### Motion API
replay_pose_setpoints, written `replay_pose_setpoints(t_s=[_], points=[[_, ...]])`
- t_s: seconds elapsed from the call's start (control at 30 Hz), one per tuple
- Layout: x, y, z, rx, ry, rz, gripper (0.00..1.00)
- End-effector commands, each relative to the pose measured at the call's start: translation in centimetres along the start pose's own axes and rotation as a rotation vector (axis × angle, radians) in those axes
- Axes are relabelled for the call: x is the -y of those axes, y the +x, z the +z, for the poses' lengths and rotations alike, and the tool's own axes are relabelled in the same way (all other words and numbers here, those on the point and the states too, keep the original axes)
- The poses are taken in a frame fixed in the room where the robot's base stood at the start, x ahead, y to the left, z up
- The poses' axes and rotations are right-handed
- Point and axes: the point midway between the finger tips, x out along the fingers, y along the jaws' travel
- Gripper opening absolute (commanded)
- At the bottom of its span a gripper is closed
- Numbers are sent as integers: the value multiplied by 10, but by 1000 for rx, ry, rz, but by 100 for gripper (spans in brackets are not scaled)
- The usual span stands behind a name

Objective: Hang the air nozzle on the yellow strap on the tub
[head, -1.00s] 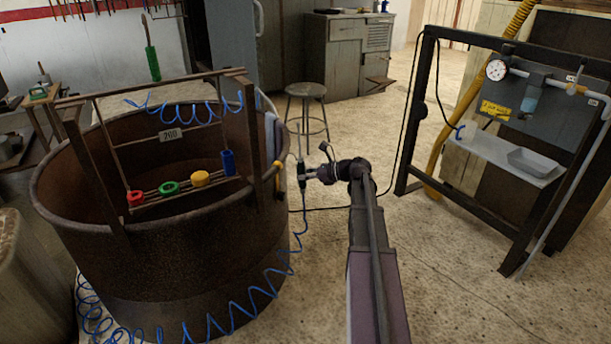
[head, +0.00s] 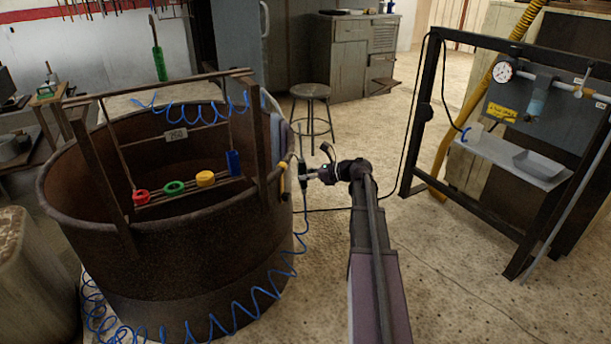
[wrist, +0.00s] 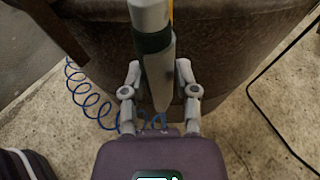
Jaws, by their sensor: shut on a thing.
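The rusty round tub (head: 170,245) stands at the left in the head view, and its wall fills the upper part of the wrist view (wrist: 225,30). The yellow strap (head: 283,181) hangs at the tub's right rim; a sliver shows behind the nozzle in the wrist view (wrist: 171,12). My gripper (head: 306,174) is just right of the strap, outside the tub. It is shut on the air nozzle (wrist: 153,42), a grey body with a dark green band, between both fingers. The nozzle is small and dark in the head view. Whether nozzle and strap touch, I cannot tell.
A blue coiled hose (head: 262,300) runs from below my gripper along the floor before the tub. A cloth (head: 279,135) hangs on the tub's rim near the strap. A stool (head: 311,92) stands behind. A black frame (head: 418,115) stands right, with open floor between.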

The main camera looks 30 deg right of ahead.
Motion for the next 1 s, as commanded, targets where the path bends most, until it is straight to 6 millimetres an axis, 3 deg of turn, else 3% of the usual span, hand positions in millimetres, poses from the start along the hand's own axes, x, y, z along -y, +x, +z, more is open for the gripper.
replay_pose_setpoints(t_s=[1.0], points=[[2,23,7,1,0,0,0]])
